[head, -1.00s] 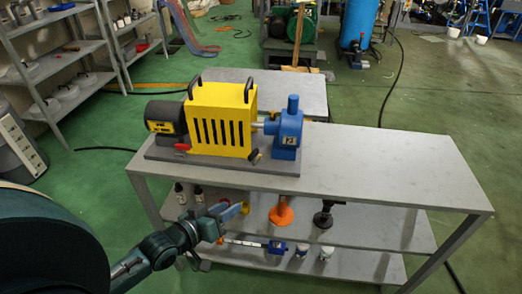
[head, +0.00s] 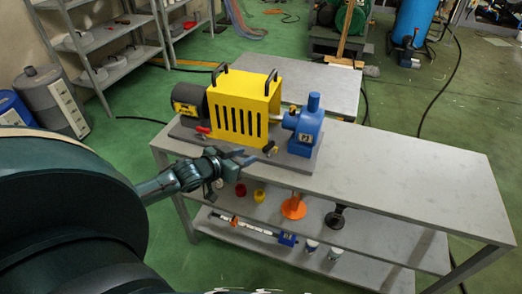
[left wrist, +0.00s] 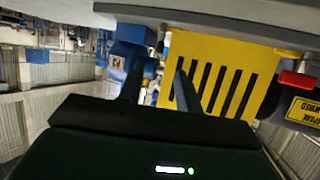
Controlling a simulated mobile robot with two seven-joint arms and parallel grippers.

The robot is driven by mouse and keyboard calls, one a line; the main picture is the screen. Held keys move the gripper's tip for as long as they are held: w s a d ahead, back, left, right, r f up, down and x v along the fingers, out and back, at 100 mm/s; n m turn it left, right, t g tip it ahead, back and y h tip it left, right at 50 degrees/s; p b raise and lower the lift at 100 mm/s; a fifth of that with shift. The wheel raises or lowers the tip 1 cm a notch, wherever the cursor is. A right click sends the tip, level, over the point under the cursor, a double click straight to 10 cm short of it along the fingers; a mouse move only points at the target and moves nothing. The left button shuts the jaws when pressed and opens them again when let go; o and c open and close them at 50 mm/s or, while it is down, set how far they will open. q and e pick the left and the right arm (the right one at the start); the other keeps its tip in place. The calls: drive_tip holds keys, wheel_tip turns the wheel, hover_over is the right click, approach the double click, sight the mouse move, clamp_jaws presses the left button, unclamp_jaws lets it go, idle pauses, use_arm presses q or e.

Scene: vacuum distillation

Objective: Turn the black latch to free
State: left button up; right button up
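The black latch (head: 270,149) sits on the front edge of the grey base plate (head: 300,163), near the right lower corner of the yellow guard (head: 238,107). A red latch (head: 203,130) is at the guard's left end; it also shows in the left wrist view (left wrist: 297,79). My left gripper (head: 243,156) is just left of the black latch and apart from it, in front of the guard. In the left wrist view, which looks upside down, its fingers (left wrist: 161,86) stand apart with nothing held, toward the guard and the blue pump (left wrist: 128,50). My right gripper is out of view.
The grey table top (head: 410,185) is clear to the right of the machine. Its lower shelves hold an orange funnel (head: 293,207), a black stand (head: 337,215) and small bottles. A grey shelf rack (head: 95,50) stands at the far left.

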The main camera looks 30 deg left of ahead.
sight(263, 149)
use_arm(q)
drive_tip(key=x, duration=0.8)
drive_tip(key=shift+w, duration=0.1)
clamp_jaws()
